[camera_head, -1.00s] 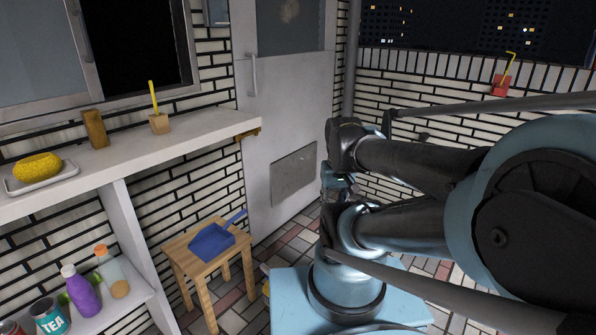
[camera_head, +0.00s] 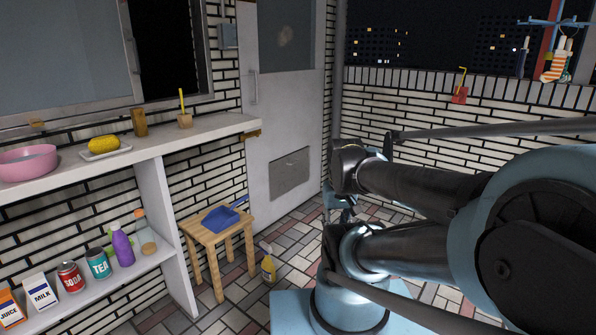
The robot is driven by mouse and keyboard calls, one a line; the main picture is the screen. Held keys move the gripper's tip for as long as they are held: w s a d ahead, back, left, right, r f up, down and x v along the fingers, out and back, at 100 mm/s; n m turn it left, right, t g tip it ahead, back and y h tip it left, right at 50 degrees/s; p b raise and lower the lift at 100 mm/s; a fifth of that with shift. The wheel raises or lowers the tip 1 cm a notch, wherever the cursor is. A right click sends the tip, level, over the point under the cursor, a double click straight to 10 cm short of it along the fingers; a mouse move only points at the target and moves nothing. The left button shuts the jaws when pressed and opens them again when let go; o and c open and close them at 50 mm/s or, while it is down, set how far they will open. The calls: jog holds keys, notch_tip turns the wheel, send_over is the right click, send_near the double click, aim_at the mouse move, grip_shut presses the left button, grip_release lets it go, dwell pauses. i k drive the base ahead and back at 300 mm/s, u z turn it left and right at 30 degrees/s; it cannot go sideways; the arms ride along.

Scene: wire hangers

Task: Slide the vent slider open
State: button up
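A white door (camera_head: 289,125) stands at the back, with a flat grey panel (camera_head: 289,173) low on it. This panel may be the vent with its slider, but no knob or slot can be made out from here. My folded arm fills the right side of the picture. My gripper (camera_head: 340,207) seems to hang at the arm's end, in front of the floor tiles and well short of the door. Its fingers are small and dark and partly hidden by my own links, so their opening cannot be told.
A wooden stool (camera_head: 206,236) with a blue dustpan (camera_head: 221,217) stands left of the door. A spray bottle (camera_head: 268,266) is on the floor beside it. A white shelf (camera_head: 75,178) with food items runs along the left wall. Tiled floor lies clear before the door.

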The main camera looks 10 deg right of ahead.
aim_at(286, 173)
jog(key=u, duration=0.8)
jog(key=i, duration=1.2)
jog(key=z, duration=0.6)
jog(key=i, duration=0.65)
jog(key=z, duration=0.5)
